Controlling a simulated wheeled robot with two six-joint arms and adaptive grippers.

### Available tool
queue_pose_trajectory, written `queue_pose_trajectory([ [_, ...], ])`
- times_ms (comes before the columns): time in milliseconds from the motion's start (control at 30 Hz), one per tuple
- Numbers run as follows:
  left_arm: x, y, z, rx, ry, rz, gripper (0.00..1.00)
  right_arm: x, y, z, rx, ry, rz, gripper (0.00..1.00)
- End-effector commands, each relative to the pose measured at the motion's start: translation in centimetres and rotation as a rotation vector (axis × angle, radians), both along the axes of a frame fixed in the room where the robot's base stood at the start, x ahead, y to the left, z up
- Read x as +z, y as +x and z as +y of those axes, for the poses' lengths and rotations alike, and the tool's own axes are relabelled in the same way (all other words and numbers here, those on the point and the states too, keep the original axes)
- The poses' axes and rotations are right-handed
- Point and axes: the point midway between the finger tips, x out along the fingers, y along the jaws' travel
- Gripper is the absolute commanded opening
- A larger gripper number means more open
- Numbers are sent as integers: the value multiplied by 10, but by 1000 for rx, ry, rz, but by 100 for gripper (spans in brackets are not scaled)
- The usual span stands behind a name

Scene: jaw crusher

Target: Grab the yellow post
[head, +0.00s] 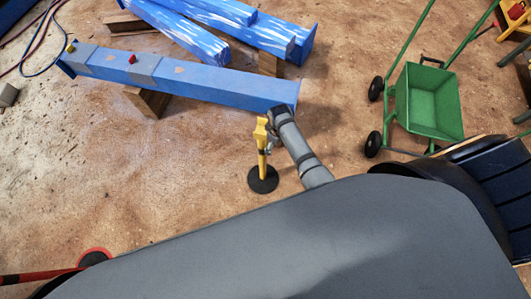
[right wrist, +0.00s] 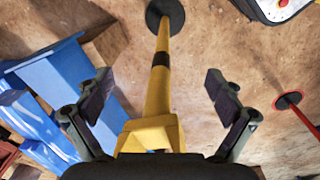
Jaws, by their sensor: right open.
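The yellow post (head: 262,165) stands upright on a round black base in the head view, with a yellow head at its top. In the right wrist view the yellow post (right wrist: 158,95) runs from its black base at the top down to its yellow head near the gripper's palm, with a black band partway. My right gripper (right wrist: 158,80) is open, with one finger on each side of the post and visible gaps to both. In the head view my right gripper (head: 273,122) is beside the post's head, partly hidden by its own arm. My left gripper is out of view.
A long blue beam (head: 180,76) on wooden blocks lies just behind the post, with more blue beams (head: 225,25) beyond. A green cart (head: 432,98) stands at right. A red-and-black post base (head: 95,257) is at lower left. Bare ground lies left of the post.

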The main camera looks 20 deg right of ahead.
Motion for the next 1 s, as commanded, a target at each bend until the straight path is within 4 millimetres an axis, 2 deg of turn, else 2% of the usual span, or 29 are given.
queue_pose_trajectory([
  [33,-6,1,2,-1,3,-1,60,33,27,10,73,4,-1,94],
  [100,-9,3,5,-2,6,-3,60,75,48,20,178,6,21,94],
  [200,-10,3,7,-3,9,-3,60,113,61,29,279,10,47,94],
  [300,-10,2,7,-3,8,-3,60,128,64,32,320,12,60,94],
  [400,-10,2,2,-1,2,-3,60,125,63,32,325,13,65,94],
  [567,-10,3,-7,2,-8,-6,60,98,62,32,323,12,67,94],
  [700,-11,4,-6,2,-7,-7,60,79,63,33,322,12,65,94],
  [900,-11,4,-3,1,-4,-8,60,72,63,34,321,13,64,94],
  [1000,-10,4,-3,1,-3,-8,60,58,64,38,322,13,67,94],
])
